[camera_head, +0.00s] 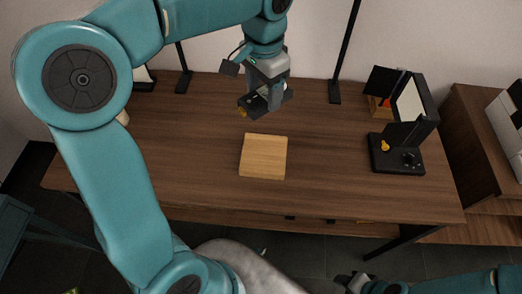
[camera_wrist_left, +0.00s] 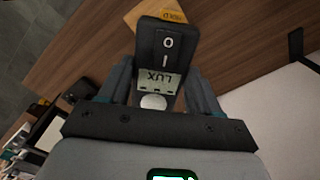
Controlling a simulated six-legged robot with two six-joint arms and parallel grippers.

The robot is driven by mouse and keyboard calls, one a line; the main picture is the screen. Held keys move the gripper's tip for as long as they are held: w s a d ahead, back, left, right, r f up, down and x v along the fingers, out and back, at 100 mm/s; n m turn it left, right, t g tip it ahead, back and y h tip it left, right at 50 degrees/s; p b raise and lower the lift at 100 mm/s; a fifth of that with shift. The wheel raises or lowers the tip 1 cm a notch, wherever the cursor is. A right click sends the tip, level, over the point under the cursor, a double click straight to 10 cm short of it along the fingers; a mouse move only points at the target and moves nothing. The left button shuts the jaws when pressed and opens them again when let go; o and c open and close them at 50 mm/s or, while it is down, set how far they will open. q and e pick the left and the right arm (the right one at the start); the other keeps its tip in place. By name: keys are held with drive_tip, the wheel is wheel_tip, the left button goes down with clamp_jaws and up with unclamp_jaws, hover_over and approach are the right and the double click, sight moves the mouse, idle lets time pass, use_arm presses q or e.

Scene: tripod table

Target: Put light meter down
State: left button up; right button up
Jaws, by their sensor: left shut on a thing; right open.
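The light meter is a small dark box with a "LUX" display and a rocker switch, seen close up in the left wrist view (camera_wrist_left: 163,55). My left gripper (camera_head: 267,100) is shut on it and holds it over the back middle of the table (camera_head: 190,140); its fingers lie on both sides of the meter. In the head view the meter (camera_head: 251,104) is dark with a yellow end and partly hidden by the fingers. My right gripper (camera_head: 352,281) is open at the bottom edge, in front of the table.
A square light-wood board (camera_head: 263,157) lies on the table, in front of the left gripper. A black device with an upright panel (camera_head: 397,155) stands at the right. Thin black stands (camera_head: 335,92) rise at the back edge. A wooden cabinet (camera_head: 475,150) is further right.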

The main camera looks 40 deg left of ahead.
use_arm(q)
drive_tip(key=shift+f, duration=0.35)
drive_tip(key=b, duration=0.2)
hover_over(264, 152)
wheel_tip(264, 152, down, 15)
drive_tip(key=shift+f, duration=0.1)
wheel_tip(264, 152, down, 4)
drive_tip(key=shift+f+b, duration=0.2)
drive_tip(key=shift+b, duration=0.25)
drive_tip(key=shift+s, duration=0.1)
drive_tip(key=shift+f, duration=0.2)
drive_tip(key=o, duration=1.2)
drive_tip(key=shift+c, duration=0.2)
drive_tip(key=shift+r, duration=0.1)
